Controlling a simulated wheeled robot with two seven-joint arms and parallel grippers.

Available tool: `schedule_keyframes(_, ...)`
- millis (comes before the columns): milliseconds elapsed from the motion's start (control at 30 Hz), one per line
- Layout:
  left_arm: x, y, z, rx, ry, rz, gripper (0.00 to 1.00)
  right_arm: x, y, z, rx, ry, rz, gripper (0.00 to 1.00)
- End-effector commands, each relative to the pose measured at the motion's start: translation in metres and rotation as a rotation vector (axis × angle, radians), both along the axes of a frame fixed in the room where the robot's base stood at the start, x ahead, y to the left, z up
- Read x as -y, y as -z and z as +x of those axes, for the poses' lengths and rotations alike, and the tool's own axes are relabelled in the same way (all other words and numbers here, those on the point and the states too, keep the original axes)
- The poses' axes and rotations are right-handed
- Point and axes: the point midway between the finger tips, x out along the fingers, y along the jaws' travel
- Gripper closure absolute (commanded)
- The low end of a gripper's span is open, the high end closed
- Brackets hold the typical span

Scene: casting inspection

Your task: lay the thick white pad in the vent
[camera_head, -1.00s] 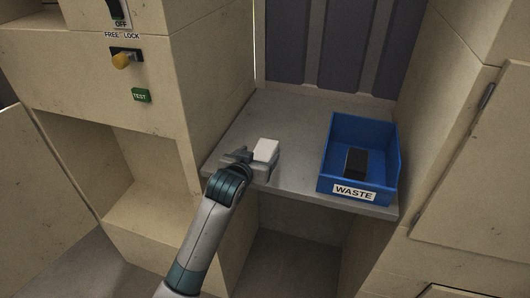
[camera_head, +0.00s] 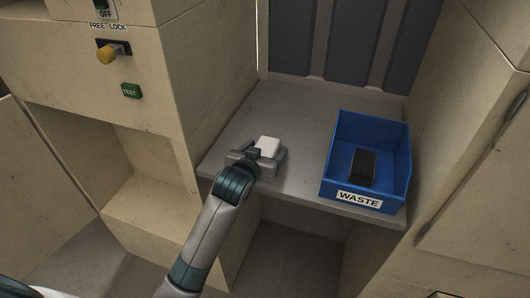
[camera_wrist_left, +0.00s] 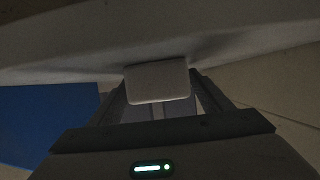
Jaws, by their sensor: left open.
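The white pad (camera_head: 268,144) is a small, thick block on the grey shelf, near its left front part. My left gripper (camera_head: 266,152) is open at the pad, with a finger to each side of it. In the left wrist view the pad (camera_wrist_left: 157,82) sits between the fingertips of the left gripper (camera_wrist_left: 156,92); I cannot tell whether they touch it. I cannot make out a vent in these views. My right gripper is not in view.
A blue bin marked WASTE (camera_head: 337,140) stands on the right of the grey shelf (camera_head: 290,103), with a black block (camera_head: 362,167) inside. A beige cabinet with a yellow knob (camera_head: 108,54) and green TEST button (camera_head: 131,91) rises at left. The shelf behind the pad is clear.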

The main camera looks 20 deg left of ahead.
Motion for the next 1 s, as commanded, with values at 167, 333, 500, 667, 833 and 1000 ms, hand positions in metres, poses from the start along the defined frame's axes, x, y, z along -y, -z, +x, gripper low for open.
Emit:
schedule_keyframes(167,0.000,0.000,0.000,0.000,0.000,0.000,0.47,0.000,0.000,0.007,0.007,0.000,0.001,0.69)
schedule_keyframes(333,0.000,0.000,0.000,0.000,0.000,0.000,0.72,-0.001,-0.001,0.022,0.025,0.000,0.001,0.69)
schedule_keyframes(500,0.000,0.000,0.000,0.000,0.000,0.000,0.75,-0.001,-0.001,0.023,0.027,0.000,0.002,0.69)
schedule_keyframes(667,0.000,-0.004,0.001,0.001,0.000,0.000,0.75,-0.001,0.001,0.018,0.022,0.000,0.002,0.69)
schedule_keyframes(833,0.000,-0.019,0.001,0.005,0.000,0.000,0.75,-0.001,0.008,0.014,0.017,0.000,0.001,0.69)
schedule_keyframes(1000,0.000,-0.044,0.001,0.007,0.000,-0.001,0.75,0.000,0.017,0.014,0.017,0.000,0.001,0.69)
